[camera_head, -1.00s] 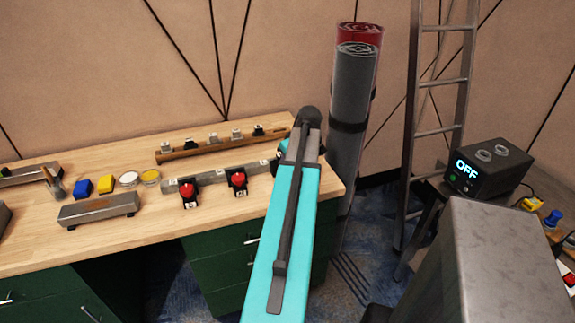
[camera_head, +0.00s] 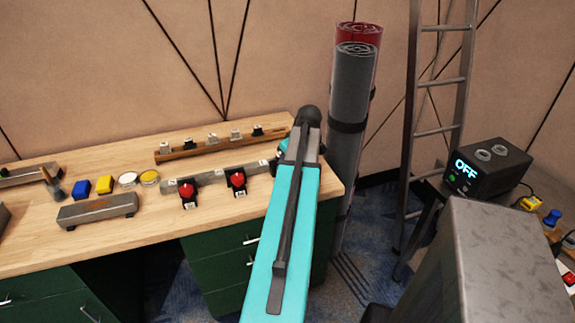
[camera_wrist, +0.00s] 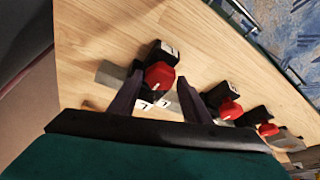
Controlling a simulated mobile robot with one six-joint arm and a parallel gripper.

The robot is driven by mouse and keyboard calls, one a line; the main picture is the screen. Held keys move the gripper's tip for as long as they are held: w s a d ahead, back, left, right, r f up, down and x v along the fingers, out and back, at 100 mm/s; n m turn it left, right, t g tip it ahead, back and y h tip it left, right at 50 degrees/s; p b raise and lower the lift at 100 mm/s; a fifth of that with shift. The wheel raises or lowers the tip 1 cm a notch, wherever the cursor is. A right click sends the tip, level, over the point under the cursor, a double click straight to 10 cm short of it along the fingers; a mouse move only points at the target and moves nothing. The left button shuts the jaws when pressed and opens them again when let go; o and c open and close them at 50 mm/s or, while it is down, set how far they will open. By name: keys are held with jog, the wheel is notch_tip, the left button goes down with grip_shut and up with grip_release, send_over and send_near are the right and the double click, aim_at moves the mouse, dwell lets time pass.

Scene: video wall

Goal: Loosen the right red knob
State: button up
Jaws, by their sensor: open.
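A grey rail (camera_head: 212,180) on the wooden bench carries a row of red knobs on black mounts. The left red knob (camera_head: 188,189) and the middle red knob (camera_head: 237,180) show in the head view. The right red knob is hidden there behind my arm. In the wrist view the right red knob (camera_wrist: 160,76) is nearest, with the middle and left ones beyond it toward the lower right. My gripper (camera_wrist: 161,80) is open, its dark fingers on either side of the right knob in the picture. I cannot tell whether they touch it.
A wooden rail (camera_head: 215,146) with several small fittings lies behind. A grey bar (camera_head: 98,209), a blue block (camera_head: 80,187) and a yellow block (camera_head: 105,184) are at left. Rolled mats (camera_head: 352,95) and a ladder (camera_head: 440,90) stand right of the bench.

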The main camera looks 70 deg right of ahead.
jog(key=b+v, duration=0.1)
jog(key=v, duration=1.2)
jog(key=shift+r+b, duration=0.25)
jog(key=shift+b, duration=0.15)
jog(key=shift+s+a, duration=0.1)
jog(key=shift+s, duration=0.05)
